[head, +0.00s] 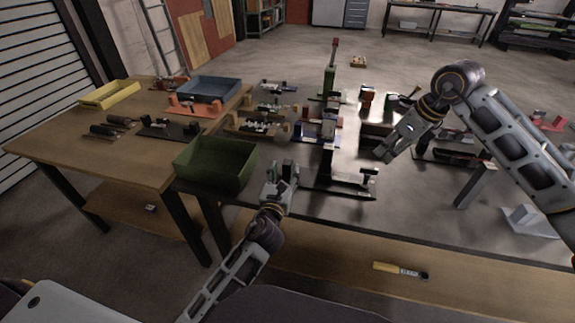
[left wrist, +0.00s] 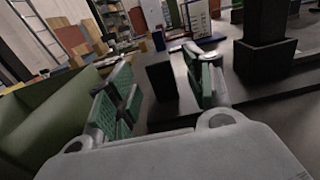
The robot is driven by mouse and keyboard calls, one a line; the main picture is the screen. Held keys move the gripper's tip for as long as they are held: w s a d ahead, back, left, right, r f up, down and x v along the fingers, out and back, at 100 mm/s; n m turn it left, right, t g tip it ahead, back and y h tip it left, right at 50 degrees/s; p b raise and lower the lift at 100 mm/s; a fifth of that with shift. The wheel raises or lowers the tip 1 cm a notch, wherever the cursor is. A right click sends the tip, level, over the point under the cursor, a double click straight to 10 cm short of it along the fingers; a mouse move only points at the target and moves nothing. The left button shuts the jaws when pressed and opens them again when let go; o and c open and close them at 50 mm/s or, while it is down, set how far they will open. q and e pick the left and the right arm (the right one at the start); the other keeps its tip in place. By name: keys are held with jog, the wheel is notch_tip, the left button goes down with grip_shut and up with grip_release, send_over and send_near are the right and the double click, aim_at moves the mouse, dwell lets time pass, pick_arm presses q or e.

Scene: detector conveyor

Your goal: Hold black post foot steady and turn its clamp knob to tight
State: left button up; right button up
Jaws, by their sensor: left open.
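The black post foot (head: 327,172) stands upright on a long dark base plate (head: 340,190) near the front of the grey table. A small black part that looks like the knob (head: 369,172) shows at the plate's right end. My left gripper (head: 284,170) is at the plate's left end. In the left wrist view its green-padded fingers (left wrist: 162,92) are open, with a dark upright block (left wrist: 161,82) seen between them; contact is not clear. The black post (left wrist: 266,40) rises to the right of them. My right gripper (head: 388,154) hangs above and right of the foot; its jaws are unclear.
A green bin (head: 216,163) stands just left of my left gripper and also fills the left of the wrist view (left wrist: 45,120). Several colored fixtures crowd the table behind the foot. A yellow marker (head: 400,271) lies on the wooden surface in front.

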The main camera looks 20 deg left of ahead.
aim_at(286, 168)
pick_arm(q)
jog(key=shift+w+a, duration=0.1)
jog(key=shift+w, duration=1.9)
grip_shut()
pick_arm(e)
jog(key=shift+c, duration=0.5)
jog(key=shift+r, duration=0.1)
